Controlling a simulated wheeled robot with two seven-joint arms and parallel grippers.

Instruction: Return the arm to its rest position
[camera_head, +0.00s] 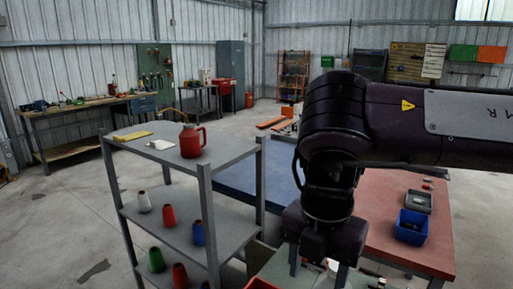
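My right arm (400,125) comes in from the right edge and bends down in the middle right of the view. My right gripper (318,268) points down at the bottom, with two grey fingers apart. A small pale thing shows behind and between the fingers, too little of it to name. I see nothing held in the gripper, though the lower fingertips are close to the bottom edge. My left gripper is not in view.
A grey shelf rack (233,150) stands left of the arm, with a red jug (192,141) on top and several coloured cones below. Behind the arm is a red-topped table (385,215) with a blue bin (411,228). Open floor (75,215) lies at left.

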